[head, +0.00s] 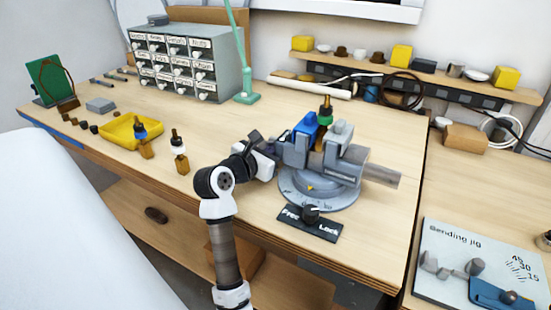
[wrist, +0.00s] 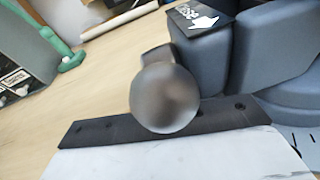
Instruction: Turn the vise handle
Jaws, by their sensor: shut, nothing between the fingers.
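The grey vise (head: 345,170) stands on its round base near the bench's front edge. It holds an upright piece with a green and dark top (head: 325,112) beside a blue jaw block (head: 304,128). My gripper (head: 268,152) is at the vise's left side, shut and empty. In the wrist view a round grey knob on a short stem, seemingly the vise handle's end (wrist: 165,98), is in front of the vise body (wrist: 203,58). A label with a white arrow (wrist: 203,20) is above it. My fingertips are hidden in the wrist view; contact with the knob cannot be told.
A Free/Lock plate with a black knob (head: 311,213) is in front of the vise. A drawer cabinet (head: 190,62) and green lamp stand (head: 246,97) are behind. A bending jig (head: 450,250) is at right.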

